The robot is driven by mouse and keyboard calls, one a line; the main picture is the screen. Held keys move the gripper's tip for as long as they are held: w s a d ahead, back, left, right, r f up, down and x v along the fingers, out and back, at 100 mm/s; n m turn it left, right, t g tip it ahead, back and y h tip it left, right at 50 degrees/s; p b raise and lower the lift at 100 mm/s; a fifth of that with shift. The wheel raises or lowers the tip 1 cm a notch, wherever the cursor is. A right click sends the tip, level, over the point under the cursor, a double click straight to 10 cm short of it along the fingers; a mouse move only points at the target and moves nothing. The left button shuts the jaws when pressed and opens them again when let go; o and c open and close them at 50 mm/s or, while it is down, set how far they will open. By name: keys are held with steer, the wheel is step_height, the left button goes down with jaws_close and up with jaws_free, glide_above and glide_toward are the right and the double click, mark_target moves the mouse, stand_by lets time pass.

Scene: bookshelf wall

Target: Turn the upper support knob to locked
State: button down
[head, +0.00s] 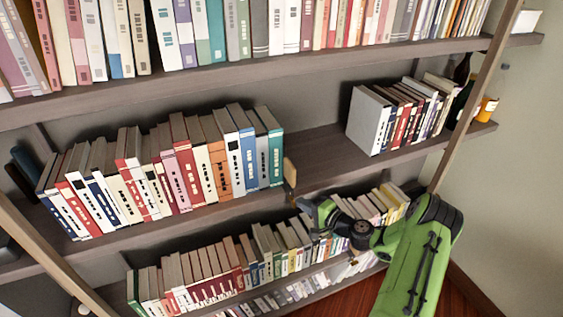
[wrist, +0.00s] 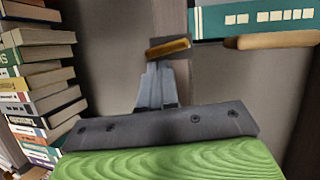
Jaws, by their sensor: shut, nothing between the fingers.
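My gripper (head: 305,205) reaches in from the lower right in the head view, just in front of the middle shelf's edge. In the wrist view its grey fingers (wrist: 156,86) are together, with nothing held between them. A small dark block with an amber face (wrist: 169,47) shows at the fingertips; I cannot tell whether it is the knob or touches them. A tan wooden piece (head: 290,172) stands against the teal end book on the middle shelf, a little above my gripper. It also shows in the wrist view (wrist: 275,40). No lock marking is readable.
The middle shelf (head: 318,150) has bare room between its left row of books (head: 165,170) and a right group (head: 400,115). Books on the lower shelf (head: 200,270) sit close below my gripper. A slanted wooden upright (head: 465,110) stands at the right.

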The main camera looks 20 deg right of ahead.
steer(key=shift+a, duration=0.1)
steer(key=d+b, duration=0.2)
steer(key=d, duration=0.2)
stand_by(0.4)
